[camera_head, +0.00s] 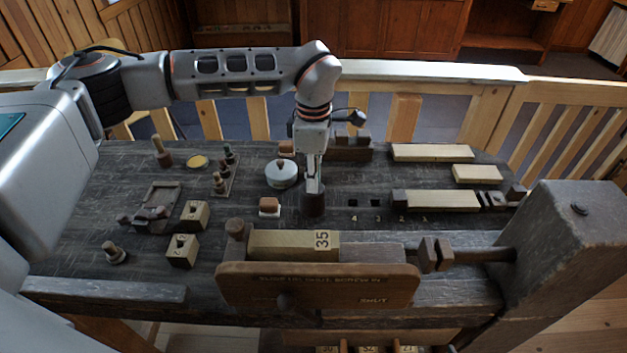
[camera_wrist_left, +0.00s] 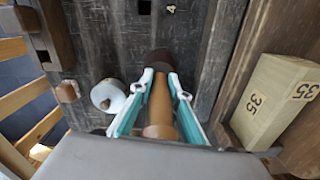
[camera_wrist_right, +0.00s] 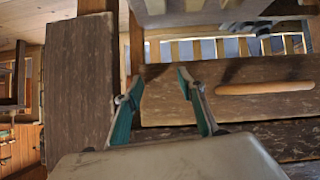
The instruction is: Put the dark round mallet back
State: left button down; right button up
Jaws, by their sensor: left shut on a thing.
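The dark round mallet has a dark round head (camera_head: 313,205) and a tan handle. My left gripper (camera_head: 314,181) is shut on the handle from above, with the head below the fingers, over the middle of the bench. In the left wrist view the handle (camera_wrist_left: 159,104) lies between both fingers (camera_wrist_left: 160,82), and the dark head (camera_wrist_left: 160,60) is beyond them. I cannot tell whether the head touches the bench top. My right gripper (camera_wrist_right: 158,78) shows only in the right wrist view; its fingers are apart and nothing is between them.
The dark bench (camera_head: 350,221) has numbered square holes (camera_head: 366,203) right of the mallet. A round grey-white tin (camera_head: 281,174) stands left of it. In front is a vise with a block marked 35 (camera_head: 293,243). A light-handled tool (camera_head: 160,150) and several blocks stand at left.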

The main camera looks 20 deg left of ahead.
pick_arm(q)
jog(key=shift+f, duration=0.7)
jog(key=c, duration=1.9)
grip_release()
jog(key=shift+f, duration=0.15)
notch_tip(320, 180, up, 12)
jog(key=shift+r+b, duration=0.2)
jog(key=shift+b, duration=0.25)
